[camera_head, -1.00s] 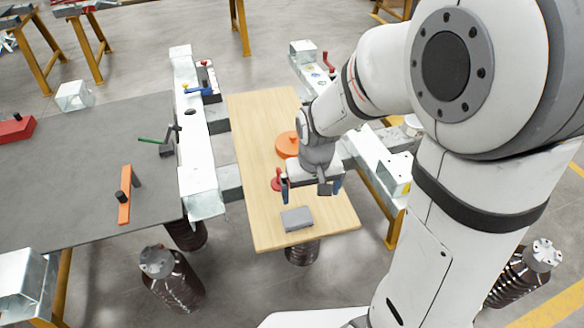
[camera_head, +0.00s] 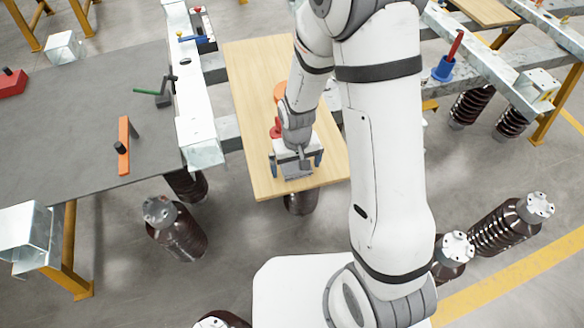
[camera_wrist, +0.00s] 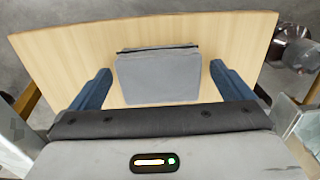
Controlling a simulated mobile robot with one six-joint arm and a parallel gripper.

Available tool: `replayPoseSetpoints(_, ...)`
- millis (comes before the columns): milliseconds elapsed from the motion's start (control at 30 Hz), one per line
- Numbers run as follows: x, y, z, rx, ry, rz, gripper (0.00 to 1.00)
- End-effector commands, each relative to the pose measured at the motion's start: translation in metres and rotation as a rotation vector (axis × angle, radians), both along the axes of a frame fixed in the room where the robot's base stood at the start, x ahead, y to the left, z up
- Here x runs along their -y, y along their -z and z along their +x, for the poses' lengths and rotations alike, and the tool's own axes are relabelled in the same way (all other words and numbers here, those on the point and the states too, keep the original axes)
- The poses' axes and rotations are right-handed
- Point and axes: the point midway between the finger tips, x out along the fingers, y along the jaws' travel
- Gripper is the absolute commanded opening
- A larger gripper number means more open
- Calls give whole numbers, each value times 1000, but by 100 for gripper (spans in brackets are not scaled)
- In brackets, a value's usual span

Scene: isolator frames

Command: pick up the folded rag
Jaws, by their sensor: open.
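The folded rag (camera_wrist: 158,78) is a flat grey rectangle lying on the light wooden board. In the wrist view it lies between my two blue fingers, with bare wood showing on either side. My gripper (camera_wrist: 168,88) is open and the fingers do not touch the rag. In the head view my gripper (camera_head: 298,168) is over the near end of the board, and the rag (camera_head: 298,172) shows just below it, partly hidden by the gripper.
The wooden board (camera_head: 255,110) has bare room to the left of my gripper. An orange round object (camera_head: 281,90) and a red object (camera_head: 275,130) stand behind it, partly hidden by my arm. A grey table (camera_head: 70,120) with an orange-handled tool (camera_head: 124,145) lies left.

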Motion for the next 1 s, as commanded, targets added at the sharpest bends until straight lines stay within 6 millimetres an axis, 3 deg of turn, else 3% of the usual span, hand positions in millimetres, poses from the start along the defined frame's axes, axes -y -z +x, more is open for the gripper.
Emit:
replayPoseSetpoints(300, 0, 5, 0, 2, 0, 0, 99)
replayPoseSetpoints(833, 0, 5, 0, 1, 0, 0, 56)
replayPoseSetpoints(1000, 0, 5, 0, 1, -1, 0, 51)
